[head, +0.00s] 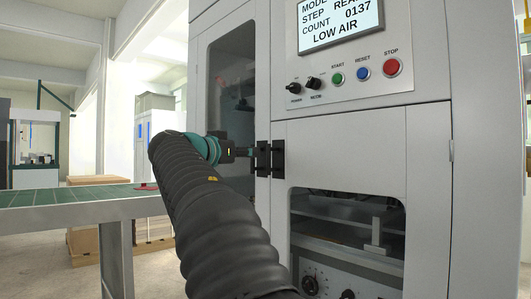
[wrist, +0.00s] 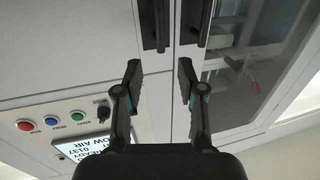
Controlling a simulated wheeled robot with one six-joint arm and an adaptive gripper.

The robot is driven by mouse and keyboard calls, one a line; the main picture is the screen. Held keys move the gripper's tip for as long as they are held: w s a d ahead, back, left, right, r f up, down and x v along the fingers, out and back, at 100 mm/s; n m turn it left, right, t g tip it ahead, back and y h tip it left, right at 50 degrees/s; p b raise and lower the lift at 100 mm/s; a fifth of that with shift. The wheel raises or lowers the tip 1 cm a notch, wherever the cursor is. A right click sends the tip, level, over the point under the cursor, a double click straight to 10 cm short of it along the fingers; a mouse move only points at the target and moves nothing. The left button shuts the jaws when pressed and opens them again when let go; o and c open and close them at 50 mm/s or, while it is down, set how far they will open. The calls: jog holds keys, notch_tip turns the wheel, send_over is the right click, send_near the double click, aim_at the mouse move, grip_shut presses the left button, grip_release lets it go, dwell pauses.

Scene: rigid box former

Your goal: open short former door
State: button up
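The short former door (head: 343,165) is a light grey panel with a window in its lower part, below the control panel; it looks shut. Its black upright handle (head: 278,158) is at the door's upper left edge, beside the tall door's handle (head: 262,158). In the wrist view the short door's handle (wrist: 155,24) is at the top, left of the other handle (wrist: 195,20). My gripper (head: 246,151) is just left of the handles in the head view. In the wrist view my gripper (wrist: 160,68) is open and empty, its fingertips just short of the short door's handle.
The control panel (head: 343,82) with its screen, knobs and buttons is above the short door. The tall door (head: 212,90) with a long window is at its left. A green-topped table (head: 70,195) stands at the left. Pale floor shows beyond it.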

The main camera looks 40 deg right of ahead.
aim_at(269, 152)
jog(key=p+x, duration=0.2)
jog(key=x, duration=0.8)
jog(key=shift+w+d, duration=0.2)
jog(key=shift+d, duration=0.15)
